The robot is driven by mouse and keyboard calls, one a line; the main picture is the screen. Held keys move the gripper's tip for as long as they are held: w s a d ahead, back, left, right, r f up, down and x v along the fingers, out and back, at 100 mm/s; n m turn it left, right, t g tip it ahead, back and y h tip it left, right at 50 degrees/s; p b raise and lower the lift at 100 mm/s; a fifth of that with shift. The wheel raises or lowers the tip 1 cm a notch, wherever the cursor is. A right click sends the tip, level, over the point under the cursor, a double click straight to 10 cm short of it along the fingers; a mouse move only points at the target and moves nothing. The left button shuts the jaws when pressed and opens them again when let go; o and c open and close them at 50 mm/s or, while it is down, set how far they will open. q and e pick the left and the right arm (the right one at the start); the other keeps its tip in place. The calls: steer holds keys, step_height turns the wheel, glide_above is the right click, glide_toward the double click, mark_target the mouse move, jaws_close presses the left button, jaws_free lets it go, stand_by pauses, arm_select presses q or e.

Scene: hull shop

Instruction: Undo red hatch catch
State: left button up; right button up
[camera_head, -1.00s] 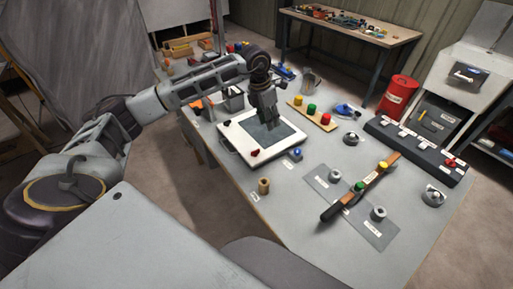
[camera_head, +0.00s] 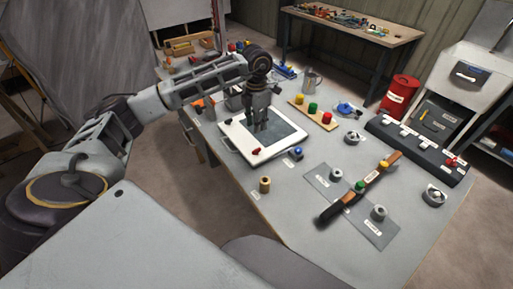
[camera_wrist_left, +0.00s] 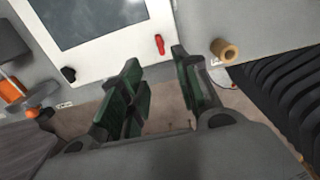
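The hatch (camera_head: 233,134) is a white frame with a dark grey panel, lying at the left of the grey table. Its red catch (camera_head: 256,151) sits on the front edge of the frame. The red catch also shows in the left wrist view (camera_wrist_left: 160,44), as a small upright lever just beyond the fingertips. My left gripper (camera_head: 259,127) points down over the dark panel, behind the red catch and apart from it. In the left wrist view its green-padded fingers (camera_wrist_left: 157,60) are apart with nothing between them. My right gripper is not shown.
A dark knob (camera_wrist_left: 68,74) sits on another part of the frame. A blue-topped piece (camera_head: 296,153) and a tan cylinder (camera_head: 265,185) stand near the hatch's front. A wooden block with coloured buttons (camera_head: 314,112) lies to the right.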

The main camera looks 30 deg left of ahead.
mark_target(257, 149)
arm_select(q)
step_height(257, 149, down, 12)
steer(key=shift+p, duration=0.5)
steer(key=shift+f, duration=0.65)
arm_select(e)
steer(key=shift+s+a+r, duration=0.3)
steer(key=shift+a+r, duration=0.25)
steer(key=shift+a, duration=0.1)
arm_select(q)
jaws_close()
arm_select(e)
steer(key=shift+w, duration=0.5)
